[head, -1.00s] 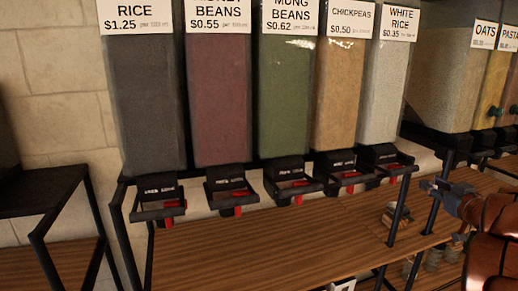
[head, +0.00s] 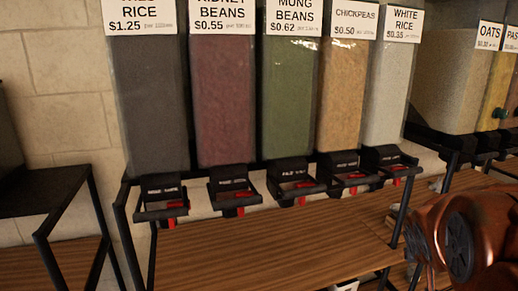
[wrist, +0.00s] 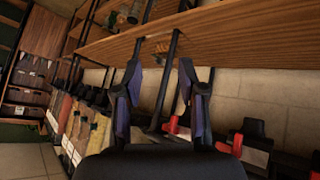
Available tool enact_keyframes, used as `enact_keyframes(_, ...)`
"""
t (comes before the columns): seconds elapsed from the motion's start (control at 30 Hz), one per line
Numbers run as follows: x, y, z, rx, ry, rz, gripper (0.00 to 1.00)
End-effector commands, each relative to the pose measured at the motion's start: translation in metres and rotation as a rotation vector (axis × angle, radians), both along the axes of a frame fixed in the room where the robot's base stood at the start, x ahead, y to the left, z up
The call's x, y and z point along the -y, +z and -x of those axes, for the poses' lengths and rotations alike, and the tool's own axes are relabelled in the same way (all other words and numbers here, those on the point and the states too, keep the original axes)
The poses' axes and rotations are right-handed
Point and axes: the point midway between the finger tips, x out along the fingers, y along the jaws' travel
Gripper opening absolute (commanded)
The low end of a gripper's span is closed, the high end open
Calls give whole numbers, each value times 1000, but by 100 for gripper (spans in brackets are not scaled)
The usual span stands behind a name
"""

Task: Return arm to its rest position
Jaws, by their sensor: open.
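My gripper (wrist: 160,85) shows in the wrist view with its two dark fingers spread apart and nothing between them. The wrist picture is tilted far over, so the shelf appears at the top and the dispensers at the bottom. In the head view my copper-coloured arm (head: 462,240) is at the lower right edge. The gripper itself is out of the head view.
Bulk dispensers of wild rice (head: 150,100), kidney beans (head: 222,100), mung beans (head: 288,100), chickpeas (head: 342,90) and white rice (head: 389,90) stand in a row. Their black spouts have red levers. The wooden shelf (head: 250,250) below is bare. A black-framed shelf (head: 45,190) stands left.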

Motion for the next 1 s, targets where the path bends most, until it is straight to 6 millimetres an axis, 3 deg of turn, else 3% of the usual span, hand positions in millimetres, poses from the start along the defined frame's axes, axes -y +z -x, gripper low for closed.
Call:
enact_keyframes(0.03,-21,-9,15,-54,11,-33,41)
enact_keyframes(0.3,-128,-58,116,-400,111,-237,41)
enact_keyframes(0.5,-195,-75,197,-649,233,-364,41)
enact_keyframes(0.7,-224,-76,241,-779,306,-425,41)
enact_keyframes(1.0,-227,-76,247,-795,316,-432,41)
